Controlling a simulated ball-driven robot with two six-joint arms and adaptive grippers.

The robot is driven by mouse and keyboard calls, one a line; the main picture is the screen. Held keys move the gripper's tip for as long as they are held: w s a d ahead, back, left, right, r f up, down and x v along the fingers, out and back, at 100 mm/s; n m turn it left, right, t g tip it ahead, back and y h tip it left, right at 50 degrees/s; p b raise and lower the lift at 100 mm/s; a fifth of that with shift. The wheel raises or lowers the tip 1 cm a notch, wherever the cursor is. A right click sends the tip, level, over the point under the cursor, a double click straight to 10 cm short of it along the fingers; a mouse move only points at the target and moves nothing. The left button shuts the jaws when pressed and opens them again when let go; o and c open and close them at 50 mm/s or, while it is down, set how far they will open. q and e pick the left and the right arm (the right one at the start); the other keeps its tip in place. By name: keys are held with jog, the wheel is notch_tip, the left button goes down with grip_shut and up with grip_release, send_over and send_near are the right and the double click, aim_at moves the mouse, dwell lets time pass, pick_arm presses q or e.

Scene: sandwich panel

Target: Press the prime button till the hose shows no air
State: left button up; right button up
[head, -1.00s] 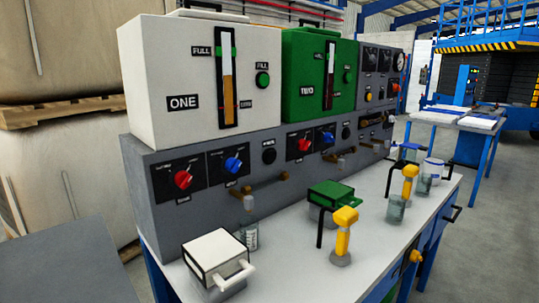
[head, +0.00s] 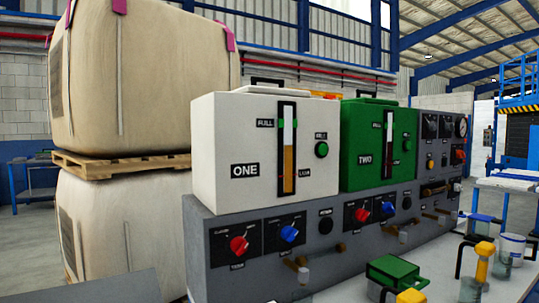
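The grey panel (head: 225,265) carries a white tank marked ONE (head: 215,140) and a green tank marked TWO (head: 352,125). Under the white tank are a red knob (head: 239,245), a blue knob (head: 289,233) and a round black button (head: 326,225) with a label too small to read. A similar black button (head: 407,203) sits under the green tank, right of its red and blue knobs. Which is the prime button I cannot read. Short brown fittings (head: 341,247) stick out below the controls. I cannot make out a hose or air in it. Neither gripper is in view.
A white bench (head: 345,291) in front holds a green-lidded box (head: 397,272), yellow-topped handles (head: 485,248) and clear cups (head: 470,290). Large wrapped bales (head: 145,90) on a pallet (head: 120,165) stand left. A grey surface (head: 115,288) shows at the lower left.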

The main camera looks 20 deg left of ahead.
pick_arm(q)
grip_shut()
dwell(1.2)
